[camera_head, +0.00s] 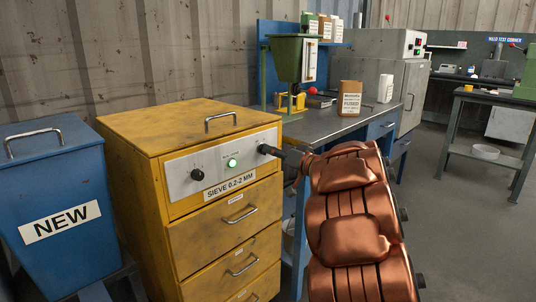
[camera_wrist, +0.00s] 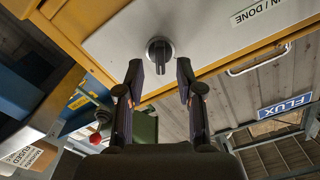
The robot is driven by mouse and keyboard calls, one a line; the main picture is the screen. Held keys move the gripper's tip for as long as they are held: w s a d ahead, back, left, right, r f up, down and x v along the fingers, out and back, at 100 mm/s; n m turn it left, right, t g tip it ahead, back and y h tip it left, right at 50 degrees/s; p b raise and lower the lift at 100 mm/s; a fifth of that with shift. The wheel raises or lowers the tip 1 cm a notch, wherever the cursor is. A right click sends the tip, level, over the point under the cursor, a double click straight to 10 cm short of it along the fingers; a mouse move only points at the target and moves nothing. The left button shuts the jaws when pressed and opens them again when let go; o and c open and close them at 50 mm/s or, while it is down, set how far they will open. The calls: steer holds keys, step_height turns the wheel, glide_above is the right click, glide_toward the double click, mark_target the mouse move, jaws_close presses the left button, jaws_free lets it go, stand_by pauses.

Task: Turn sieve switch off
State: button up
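The yellow sieve cabinet (camera_head: 140,155) stands left of centre, with a grey control panel (camera_head: 215,155) labelled "SIEVE 0.2-2 MM". A black knob (camera_head: 197,175) is on the panel's left, beside a lit green lamp (camera_head: 232,162). My gripper (camera_head: 273,151) is at the panel's right end, partly hidden by my copper-coloured arm. In the wrist view, a dark rotary switch (camera_wrist: 160,50) sits on the panel, its grip bar roughly in line with the fingers. My gripper (camera_wrist: 159,68) is open around it, one fingertip on each side with visible gaps.
A blue bin (camera_head: 55,205) marked "NEW" stands left of the cabinet. A workbench (camera_head: 325,125) with a green hopper (camera_head: 287,58), a paper bag (camera_head: 349,99) and a white container (camera_head: 385,88) is behind my arm. The floor at the right is open.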

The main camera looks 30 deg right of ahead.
steer(key=shift+x, duration=1.2)
steer(key=shift+c, duration=0.2)
steer(key=shift+r, duration=0.1)
jaws_close()
